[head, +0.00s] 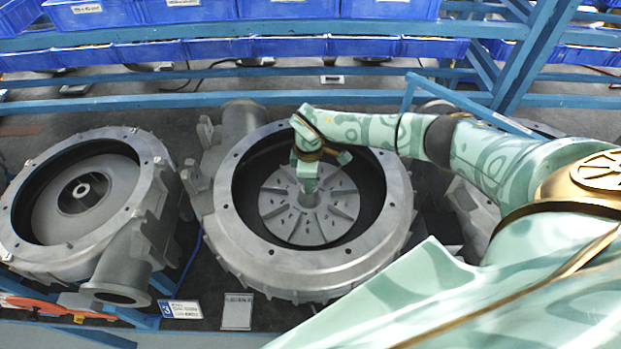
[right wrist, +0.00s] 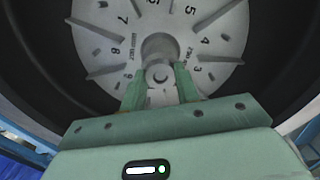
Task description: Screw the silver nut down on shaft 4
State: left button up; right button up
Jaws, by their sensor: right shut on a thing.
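The middle blower (head: 290,262) is a grey round housing with an open front and a dark inside. A light grey finned impeller (head: 328,212) sits in it, with a central hub; numbers around its face show in the right wrist view (right wrist: 205,22). My right gripper (head: 307,187) reaches down to the hub. In the right wrist view, my right gripper's fingers (right wrist: 160,88) are shut on a small silver round piece, the nut (right wrist: 160,75), at the hub's centre. The shaft itself is mostly hidden by the nut and fingers. My left gripper is not in view.
A second open blower (head: 85,205) stands at the left, with a bare hub and an outlet flange. Another housing is partly hidden behind my right arm. Small cards (head: 180,309) stand at the front edge. Blue bins (head: 190,10) and blue rails (head: 200,99) run along the back.

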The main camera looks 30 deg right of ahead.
jog(key=shift+a, duration=0.1)
jog(key=o, duration=0.8)
jog(key=shift+w, duration=0.1)
jog(key=shift+o, duration=0.2)
jog(key=shift+w+a, duration=0.1)
jog(key=shift+w, duration=0.05)
jog(key=n, duration=1)
jog(key=shift+d, duration=0.2)
jog(key=n, duration=0.7)
jog(key=shift+s, duration=0.25)
jog(key=n, duration=0.5)
jog(key=shift+d, duration=0.1)
jog(key=n, duration=0.3)
